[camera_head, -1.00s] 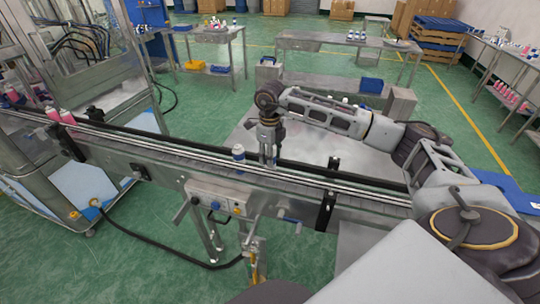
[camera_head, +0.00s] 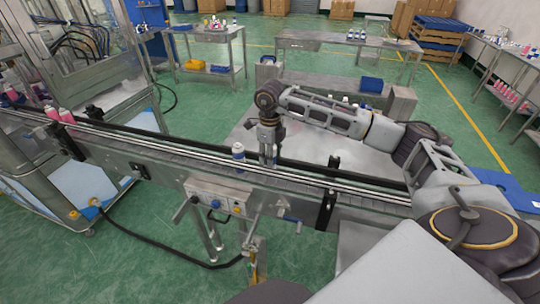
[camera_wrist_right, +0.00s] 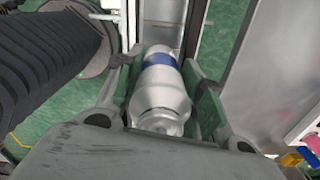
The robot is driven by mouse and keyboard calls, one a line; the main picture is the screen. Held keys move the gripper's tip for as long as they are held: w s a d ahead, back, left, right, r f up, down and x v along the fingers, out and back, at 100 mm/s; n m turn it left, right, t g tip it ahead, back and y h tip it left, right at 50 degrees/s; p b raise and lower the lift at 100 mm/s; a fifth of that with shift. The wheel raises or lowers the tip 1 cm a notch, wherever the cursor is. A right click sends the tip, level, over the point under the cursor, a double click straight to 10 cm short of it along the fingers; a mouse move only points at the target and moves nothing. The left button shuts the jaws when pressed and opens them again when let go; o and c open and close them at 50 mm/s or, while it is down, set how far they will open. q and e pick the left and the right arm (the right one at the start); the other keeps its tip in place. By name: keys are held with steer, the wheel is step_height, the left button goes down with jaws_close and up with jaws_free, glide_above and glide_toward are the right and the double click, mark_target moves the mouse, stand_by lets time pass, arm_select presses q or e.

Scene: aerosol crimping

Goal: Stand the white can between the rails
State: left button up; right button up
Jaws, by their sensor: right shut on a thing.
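My right gripper (camera_head: 269,158) points down at the conveyor, with its fingertips at the rails (camera_head: 320,182). It is shut on the white can (camera_wrist_right: 160,95), which shows in the right wrist view as a silvery white body with a blue band, lying between the two fingers. In the head view the held can is mostly hidden by the fingers; I cannot tell whether its base touches the belt. Another white can with a blue band (camera_head: 238,153) stands upright at the rails, just left of the gripper. My left gripper is not in view.
Pink cans (camera_head: 60,115) stand at the far left of the conveyor, by a metal-framed machine (camera_head: 90,50). A control box (camera_head: 212,200) hangs on the conveyor's near side. Black rail brackets (camera_head: 326,208) stand to the right. Steel tables with bottles are behind.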

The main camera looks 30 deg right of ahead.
steer(key=o, duration=1.1)
steer(key=shift+r, duration=6)
